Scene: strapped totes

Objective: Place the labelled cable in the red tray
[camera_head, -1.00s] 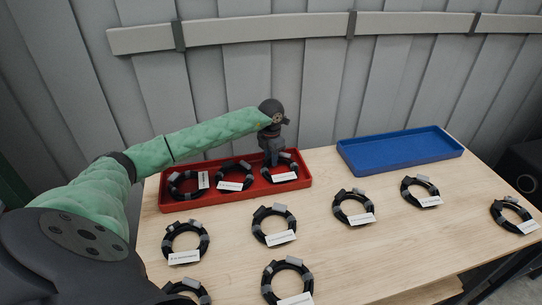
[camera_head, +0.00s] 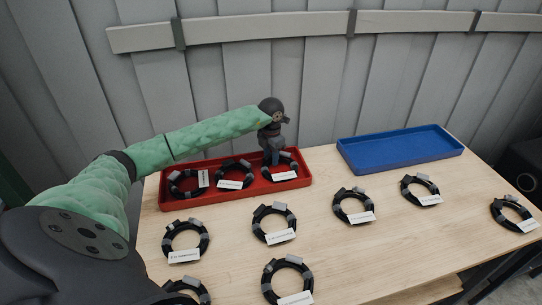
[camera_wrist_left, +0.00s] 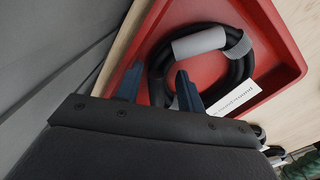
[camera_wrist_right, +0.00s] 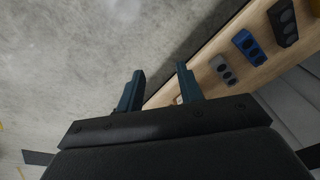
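The red tray (camera_head: 235,199) stands at the back left of the table and holds three coiled black cables with white labels. My left gripper (camera_head: 271,163) is low over the rightmost of these, the coiled cable (camera_head: 294,165). In the left wrist view, this cable (camera_wrist_left: 238,70) lies in the red tray (camera_wrist_left: 288,52). The left fingers (camera_wrist_left: 158,88) are apart, with part of the coil showing between and beyond them; contact cannot be told. Its label print is too small to read surely. My right gripper (camera_wrist_right: 160,90) is open and empty, away from the cables.
A blue tray (camera_head: 400,149) stands empty at the back right. Several more labelled coiled cables, such as one near the middle (camera_head: 262,230), lie on the wooden table (camera_head: 350,250). A panelled wall rises behind. The right wrist view shows blue (camera_wrist_right: 247,45) and grey (camera_wrist_right: 222,68) blocks.

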